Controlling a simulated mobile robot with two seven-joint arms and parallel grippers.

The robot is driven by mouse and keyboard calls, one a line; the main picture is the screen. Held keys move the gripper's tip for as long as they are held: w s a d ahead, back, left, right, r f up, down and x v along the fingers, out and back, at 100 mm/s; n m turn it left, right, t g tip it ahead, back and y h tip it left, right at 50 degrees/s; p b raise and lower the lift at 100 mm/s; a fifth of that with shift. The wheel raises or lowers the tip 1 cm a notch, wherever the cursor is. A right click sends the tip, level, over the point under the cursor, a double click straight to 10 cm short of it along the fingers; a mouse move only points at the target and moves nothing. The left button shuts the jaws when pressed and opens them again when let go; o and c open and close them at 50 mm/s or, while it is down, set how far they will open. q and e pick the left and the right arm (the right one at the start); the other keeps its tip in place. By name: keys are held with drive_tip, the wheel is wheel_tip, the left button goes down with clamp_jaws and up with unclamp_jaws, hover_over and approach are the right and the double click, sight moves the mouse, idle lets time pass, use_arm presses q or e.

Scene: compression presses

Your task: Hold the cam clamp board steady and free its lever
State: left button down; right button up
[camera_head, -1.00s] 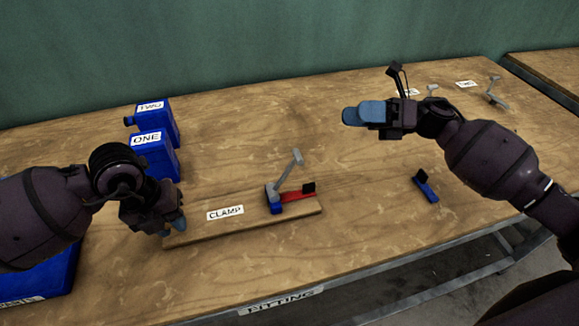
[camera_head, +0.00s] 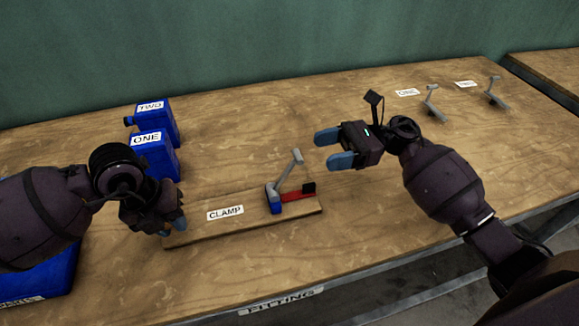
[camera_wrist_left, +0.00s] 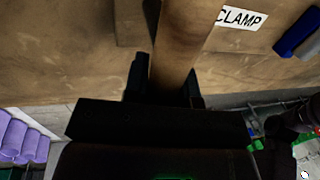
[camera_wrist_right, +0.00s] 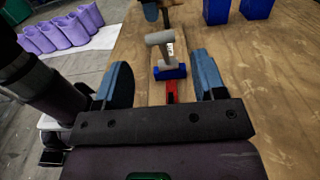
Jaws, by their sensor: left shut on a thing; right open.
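The cam clamp board (camera_head: 240,224) is a wooden plank with a CLAMP label, lying on the table. A clamp with a blue base (camera_head: 274,200), a red bar (camera_head: 298,194) and a grey lever (camera_head: 286,175) tilted up is on its right part. The lever also shows in the right wrist view (camera_wrist_right: 161,44). My left gripper (camera_head: 175,224) is shut on the board's left end, which runs between its fingers in the left wrist view (camera_wrist_left: 178,62). My right gripper (camera_head: 333,150) is open and empty, right of the lever and apart from it. In its wrist view the lever appears between the blue fingers.
Two blue boxes labelled ONE (camera_head: 152,155) and TWO (camera_head: 155,120) stand behind my left gripper. Two grey levers (camera_head: 434,103) (camera_head: 497,92) with labels stand at the back right. The table's front edge bears a FITTING label (camera_head: 283,299). The table behind the clamp is clear.

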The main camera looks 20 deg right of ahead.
sight(289, 166)
drive_tip(key=shift+a, duration=4.4)
drive_tip(key=c, duration=1)
